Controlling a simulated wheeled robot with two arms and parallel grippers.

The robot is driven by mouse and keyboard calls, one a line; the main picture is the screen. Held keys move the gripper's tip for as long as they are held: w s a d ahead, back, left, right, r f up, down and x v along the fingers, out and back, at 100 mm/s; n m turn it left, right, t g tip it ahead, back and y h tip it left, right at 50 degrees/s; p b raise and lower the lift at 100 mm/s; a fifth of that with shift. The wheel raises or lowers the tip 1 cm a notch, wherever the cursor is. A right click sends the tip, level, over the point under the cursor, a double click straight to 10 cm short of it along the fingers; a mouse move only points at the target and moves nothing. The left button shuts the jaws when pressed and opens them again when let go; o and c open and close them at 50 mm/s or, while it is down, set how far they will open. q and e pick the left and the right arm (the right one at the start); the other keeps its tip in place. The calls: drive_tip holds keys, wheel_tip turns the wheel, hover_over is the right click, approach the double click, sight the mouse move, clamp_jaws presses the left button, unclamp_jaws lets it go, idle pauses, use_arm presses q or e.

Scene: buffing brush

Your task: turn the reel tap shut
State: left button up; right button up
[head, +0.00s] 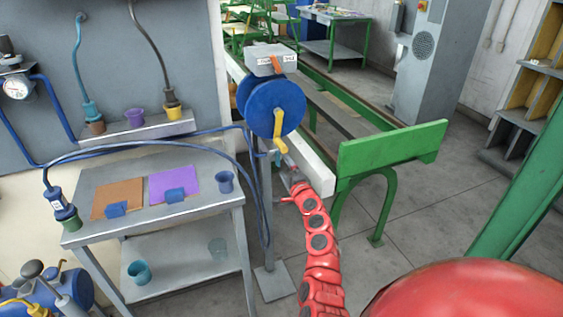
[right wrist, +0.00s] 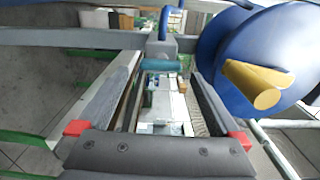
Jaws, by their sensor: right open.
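The hose reel has a blue disc (head: 262,108) with a yellow crank (head: 280,132) on its face. Below the disc is a small tap with a teal handle (head: 277,157), partly hidden and small in the head view. In the right wrist view the teal handle (right wrist: 163,64) lies crosswise beneath a grey block (right wrist: 160,45), and a blue hose rises from the block. My right gripper (head: 287,160) is open and points at the tap. In the right wrist view its fingers (right wrist: 166,76) are spread either side of the handle's line; I cannot tell if they touch it. My left gripper is not in view.
The blue disc (right wrist: 240,55) and yellow crank (right wrist: 255,86) stand close on the right of my right gripper. A grey bench (head: 150,222) with pads and cups stands left of the reel post. A green-framed bench (head: 390,148) is to the right.

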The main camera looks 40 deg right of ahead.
drive_tip(key=b+v, duration=0.1)
drive_tip(key=v, duration=1.3)
drive_tip(key=shift+s, duration=0.2)
